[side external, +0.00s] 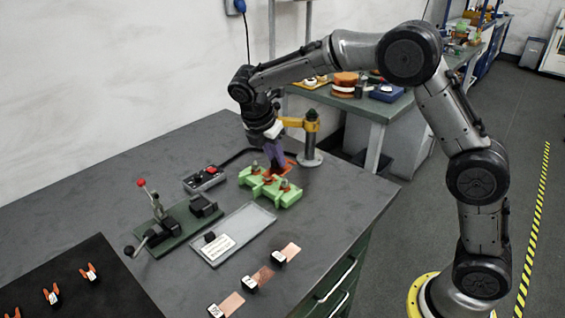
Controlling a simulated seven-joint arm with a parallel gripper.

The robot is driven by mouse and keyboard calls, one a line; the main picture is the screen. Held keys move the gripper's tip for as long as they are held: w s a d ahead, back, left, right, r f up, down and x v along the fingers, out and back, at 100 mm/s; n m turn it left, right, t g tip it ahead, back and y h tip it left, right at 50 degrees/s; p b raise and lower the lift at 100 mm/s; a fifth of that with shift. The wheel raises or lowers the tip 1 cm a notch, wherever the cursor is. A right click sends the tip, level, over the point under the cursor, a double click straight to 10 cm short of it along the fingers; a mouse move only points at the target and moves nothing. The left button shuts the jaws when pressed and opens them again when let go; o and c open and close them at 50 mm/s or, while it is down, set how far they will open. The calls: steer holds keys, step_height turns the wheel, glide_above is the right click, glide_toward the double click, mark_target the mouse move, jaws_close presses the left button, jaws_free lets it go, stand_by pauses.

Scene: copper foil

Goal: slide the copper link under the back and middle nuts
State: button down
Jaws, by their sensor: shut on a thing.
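A green terminal block (262,190) stands near the table's right side, with several small upright posts and nuts on it and reddish-orange metal around their feet. My gripper (274,164) points down at the block's back end. It is shut on the copper link (290,165), of which a small orange-red part shows beside the fingers. The fingers and block hide the rest of the link. At this size I cannot tell whether the link is under the back or middle nut (268,179).
A yellow arm on a grey post (312,140) stands close behind my gripper. A control box (204,179), a green-based lever fixture (173,226), a clear tray (262,222) and copper foil pieces (291,250) lie nearby. Orange forked pieces lie on a black mat (110,290).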

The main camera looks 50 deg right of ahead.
steer(key=w+d+f+n+t+y, duration=0.1)
steer(key=w+d+n+t+y, duration=0.2)
steer(key=w+n, duration=0.75)
steer(key=shift+w+a+f+n+t+y, duration=0.15)
steer(key=shift+a+f+n, duration=0.25)
steer(key=shift+f+n, duration=0.7)
steer(key=shift+w+a+f+n+t+y, duration=0.1)
steer(key=shift+a+f+n+t+y, duration=0.25)
steer(key=shift+f, duration=1.2)
steer(key=shift+w+a+f+n+t, duration=0.1)
steer(key=shift+a+f+n, duration=0.35)
steer(key=shift+f+n, duration=0.7)
steer(key=shift+f+m, duration=0.25)
steer(key=shift+f, duration=0.5)
steer(key=shift+s+d, duration=0.2)
steer(key=shift+d, duration=1.05)
steer(key=shift+f, duration=0.15)
steer(key=c, duration=1.1)
jaws_free()
steer(key=shift+r, duration=1.5)
